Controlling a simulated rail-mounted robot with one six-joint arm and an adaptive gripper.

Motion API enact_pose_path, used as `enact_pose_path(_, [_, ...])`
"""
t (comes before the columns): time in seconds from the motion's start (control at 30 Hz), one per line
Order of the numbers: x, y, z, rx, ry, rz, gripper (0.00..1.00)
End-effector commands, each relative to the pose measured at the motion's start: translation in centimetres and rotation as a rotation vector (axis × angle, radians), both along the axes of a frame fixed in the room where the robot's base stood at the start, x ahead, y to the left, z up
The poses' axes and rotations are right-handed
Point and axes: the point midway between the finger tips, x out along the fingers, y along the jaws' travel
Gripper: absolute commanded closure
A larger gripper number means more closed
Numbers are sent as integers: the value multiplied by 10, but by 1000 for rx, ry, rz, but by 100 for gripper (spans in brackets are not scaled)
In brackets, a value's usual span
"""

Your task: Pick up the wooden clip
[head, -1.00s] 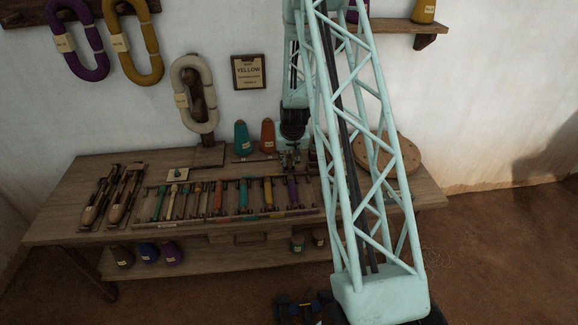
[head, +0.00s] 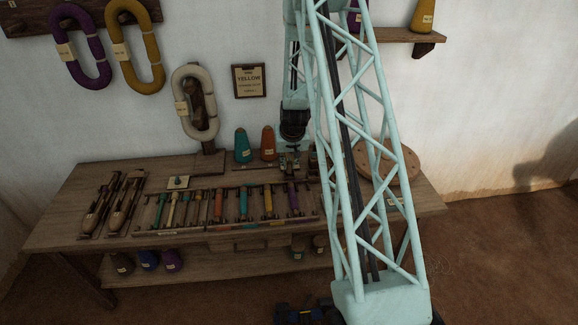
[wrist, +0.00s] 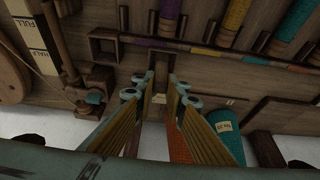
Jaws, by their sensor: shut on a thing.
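In the wrist view my gripper (wrist: 160,90) has its two fingers closed on a small brown wooden piece (wrist: 159,78), which appears to be the wooden clip. Much of the piece is hidden by the fingertips, and its full outline is hard to read. In the head view my gripper (head: 290,162) is low over the back part of the bench, just right of the orange cone. The clip is too small and dark there to make out. I cannot tell whether it touches the bench.
A teal cone (head: 242,146) and an orange cone (head: 268,143) stand close left of my gripper. A rack of several coloured bobbins (head: 245,200) lies in front. A round wooden disc (head: 400,165) is to the right. A wall sign (head: 249,81) reads YELLOW.

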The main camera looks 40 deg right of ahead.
Motion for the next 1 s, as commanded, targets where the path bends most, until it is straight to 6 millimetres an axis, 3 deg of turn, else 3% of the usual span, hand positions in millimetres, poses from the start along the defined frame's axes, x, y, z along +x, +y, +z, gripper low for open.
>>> enact_pose_path(0.07, [1,0,10,-1,-2,0,94])
enact_pose_path(0.27, [-19,11,9,0,1,1,94])
enact_pose_path(0.8, [-104,63,18,0,1,1,94])
enact_pose_path(1.0, [-124,75,20,0,0,1,94])
